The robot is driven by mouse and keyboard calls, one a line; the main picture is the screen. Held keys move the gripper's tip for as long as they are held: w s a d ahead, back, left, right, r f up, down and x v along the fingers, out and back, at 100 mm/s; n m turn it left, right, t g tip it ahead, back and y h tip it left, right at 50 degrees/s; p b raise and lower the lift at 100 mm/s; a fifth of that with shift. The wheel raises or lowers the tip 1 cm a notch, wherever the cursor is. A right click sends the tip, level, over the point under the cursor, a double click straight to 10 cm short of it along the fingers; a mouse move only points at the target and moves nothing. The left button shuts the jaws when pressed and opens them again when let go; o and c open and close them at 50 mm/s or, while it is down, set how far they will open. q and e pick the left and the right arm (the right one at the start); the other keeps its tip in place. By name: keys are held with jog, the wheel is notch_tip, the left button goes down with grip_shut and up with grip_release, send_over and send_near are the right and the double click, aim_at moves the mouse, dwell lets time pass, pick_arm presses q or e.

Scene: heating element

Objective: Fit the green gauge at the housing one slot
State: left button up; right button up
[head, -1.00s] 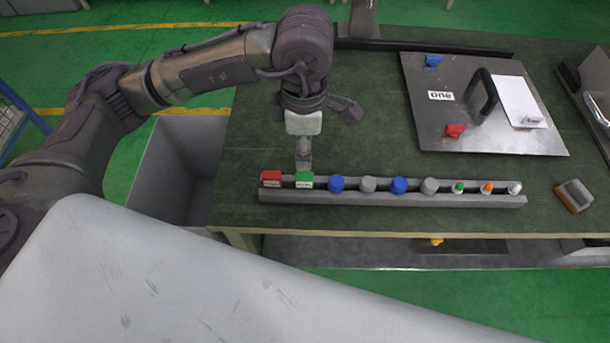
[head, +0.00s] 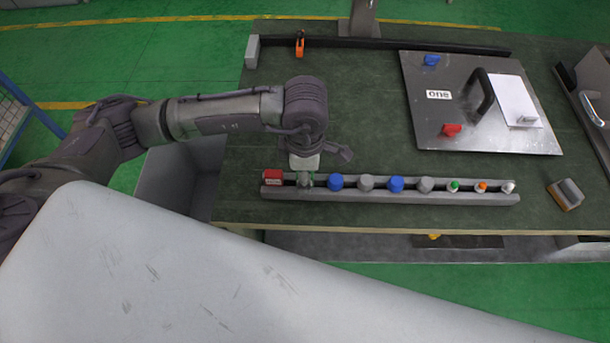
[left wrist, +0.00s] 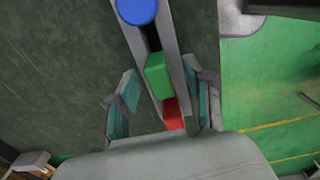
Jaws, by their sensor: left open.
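The green gauge sits in the long grey rack (head: 400,195), between a red gauge (head: 272,177) and a blue knob (head: 336,182). My left gripper (head: 305,180) is over it and mostly hides it in the head view. In the left wrist view the green gauge (left wrist: 159,76) lies ahead between the two open fingers of my left gripper (left wrist: 160,105), which do not touch it. The housing is the grey plate marked "one" (head: 439,95) at the back right, with a black handle, a blue part and a red part on it. My right gripper is not in view.
The rack also holds grey and blue knobs and small green, orange and silver-tipped pieces. A grey-and-tan block (head: 566,194) lies at the right. A dark rail (head: 400,44) with an orange clip (head: 300,43) runs along the back.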

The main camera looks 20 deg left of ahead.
pick_arm(q)
grip_shut()
jog(key=shift+r, duration=0.15)
